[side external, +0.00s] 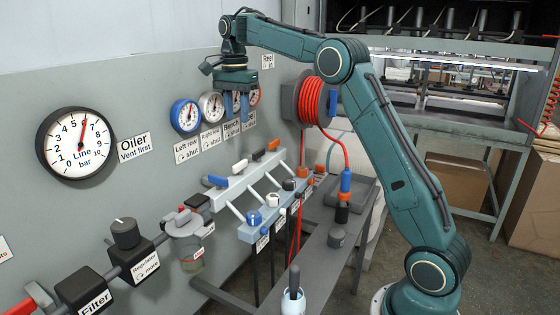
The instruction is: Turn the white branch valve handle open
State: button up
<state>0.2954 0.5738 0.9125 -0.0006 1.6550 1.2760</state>
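The white branch valve handle (239,166) sits on the grey pipe by the wall, between a blue handle (217,181) and a black handle (259,155). An orange handle (273,144) is farther along the row. The white handle is small here, and I cannot tell its exact angle. My gripper (237,112) points down in front of the gauges, above the row of handles and apart from them. Its two blue fingers are spread with a gap between them, and nothing shows in it.
Several gauges, including a white-rimmed one (210,106), are close behind my gripper. A red hose reel (312,101) is to the right. A grey bench (318,262) stands in front.

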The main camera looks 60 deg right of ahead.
aim_at(240, 162)
jog(key=shift+f, duration=0.2)
jog(key=shift+f, duration=6.7)
grip_shut()
